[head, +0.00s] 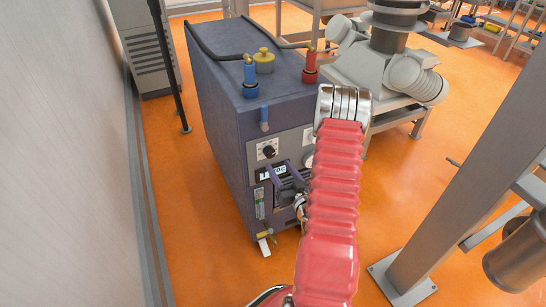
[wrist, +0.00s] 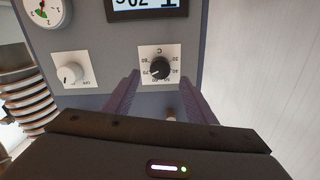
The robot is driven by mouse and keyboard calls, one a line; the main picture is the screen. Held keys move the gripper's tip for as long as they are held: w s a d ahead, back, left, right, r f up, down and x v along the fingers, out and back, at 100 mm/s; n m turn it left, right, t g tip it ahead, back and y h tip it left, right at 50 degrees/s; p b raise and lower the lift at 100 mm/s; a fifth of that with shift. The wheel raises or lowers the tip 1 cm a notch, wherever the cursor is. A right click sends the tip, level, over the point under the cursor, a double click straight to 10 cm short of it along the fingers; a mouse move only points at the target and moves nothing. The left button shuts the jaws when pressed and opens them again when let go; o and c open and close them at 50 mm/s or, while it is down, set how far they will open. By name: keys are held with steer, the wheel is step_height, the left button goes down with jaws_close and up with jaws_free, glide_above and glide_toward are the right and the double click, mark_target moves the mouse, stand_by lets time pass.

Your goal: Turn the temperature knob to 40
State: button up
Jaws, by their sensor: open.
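The temperature knob (wrist: 160,69) is black, on a white square plate with a number scale and a C, which looks upside down in the wrist view. Its pale mark seems to face the lower-left numbers, around 70, but is too small to read surely. In the head view the knob (head: 269,152) is on the front of the blue-grey machine. My gripper (wrist: 159,82) is open, its two purple fingers on either side of the knob's plate, with nothing between them held. In the head view my gripper (head: 285,172) is partly hidden by my red arm.
A white knob (wrist: 72,74) on its own plate is left of the temperature knob in the wrist view. A display (wrist: 145,8) and a round gauge (wrist: 45,10) are at the top. Blue (head: 250,75) and red (head: 310,68) fittings stand on the machine's top. Orange floor surrounds it.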

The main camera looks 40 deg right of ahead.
mark_target(272, 155)
steer(key=x, duration=0.7)
steer(key=c, duration=1)
steer(key=shift+s+d, duration=0.1)
steer(key=shift+d, duration=0.1)
steer(key=shift+c, duration=0.2)
